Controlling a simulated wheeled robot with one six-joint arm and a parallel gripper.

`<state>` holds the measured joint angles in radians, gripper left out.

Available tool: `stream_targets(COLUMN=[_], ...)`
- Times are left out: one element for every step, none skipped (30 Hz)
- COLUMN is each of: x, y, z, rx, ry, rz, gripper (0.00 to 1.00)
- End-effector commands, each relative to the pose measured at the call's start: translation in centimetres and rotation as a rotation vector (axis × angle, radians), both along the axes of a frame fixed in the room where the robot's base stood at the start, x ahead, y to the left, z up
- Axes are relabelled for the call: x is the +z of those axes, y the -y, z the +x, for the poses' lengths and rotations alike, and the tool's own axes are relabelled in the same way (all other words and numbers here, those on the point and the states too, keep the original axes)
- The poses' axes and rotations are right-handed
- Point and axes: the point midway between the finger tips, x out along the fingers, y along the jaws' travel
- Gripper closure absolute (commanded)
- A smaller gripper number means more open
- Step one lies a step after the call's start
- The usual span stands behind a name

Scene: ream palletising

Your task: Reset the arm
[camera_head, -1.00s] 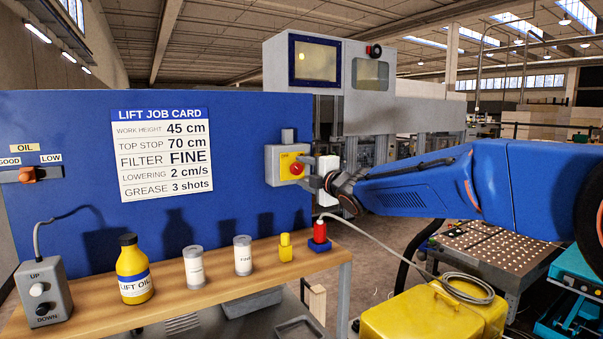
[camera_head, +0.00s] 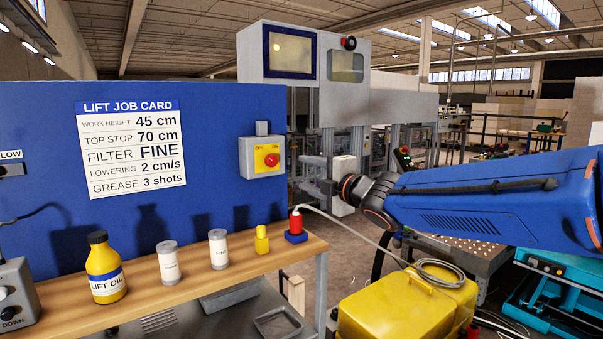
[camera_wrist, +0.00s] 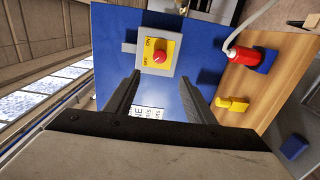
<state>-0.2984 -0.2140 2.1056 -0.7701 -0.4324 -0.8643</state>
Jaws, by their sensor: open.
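My gripper (camera_head: 318,187) is open and empty in the head view, reaching left from the end of my blue arm. It is to the right of and a little below the yellow switch box (camera_head: 262,160) on the blue panel (camera_head: 210,115), apart from it. In the wrist view the two dark fingers (camera_wrist: 160,88) are spread wide with nothing between them. Beyond their tips is the switch box (camera_wrist: 149,55) with its red knob (camera_wrist: 160,57) and OFF and ON labels.
The wooden bench (camera_head: 215,280) holds an oil bottle (camera_head: 105,270), two grey-and-white cans, a small yellow bottle (camera_head: 262,240) and a red hose-ended piece (camera_head: 295,222) in a blue holder. A yellow case (camera_head: 400,310) stands below my arm. A job card (camera_head: 130,150) hangs on the panel.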

Motion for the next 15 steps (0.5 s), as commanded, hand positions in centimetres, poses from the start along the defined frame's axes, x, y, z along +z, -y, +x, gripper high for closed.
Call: stream_targets(x=[-0.01, -0.03, -0.04, -0.05, -0.05, -0.05, -0.05, -0.05, -0.05, -0.05, -0.05, -0.05, -0.06, -0.11, -0.22], y=[0.14, 0.19, 0.24, 0.26, 0.27, 0.28, 0.28, 0.28, 0.28, 0.28, 0.28, 0.29, 0.37, 0.56, 1.03], z=[-0.19, -0.28, -0.36, -0.40, -0.42, -0.44, -0.44, -0.44, -0.43, -0.43, -0.43, -0.42, -0.44, -0.47, -0.56], rx=[0.000, 0.000, 0.000, 0.000, 0.000, 0.000, 0.000, 0.000, 0.000, 0.000, 0.000, 0.000, -0.002, -0.007, -0.021], ry=[0.001, 0.001, 0.001, 0.000, 0.000, 0.000, 0.000, 0.000, 0.000, -0.001, -0.001, -0.001, -0.003, -0.007, -0.019], rz=[-0.001, -0.001, -0.001, -0.001, -0.001, -0.001, -0.001, -0.001, -0.001, -0.001, -0.001, -0.001, 0.001, 0.004, 0.013], gripper=[0.50, 0.50, 0.50, 0.50, 0.50, 0.50, 0.50, 0.50, 0.50, 0.50, 0.50, 0.50, 0.50, 0.50, 0.50])
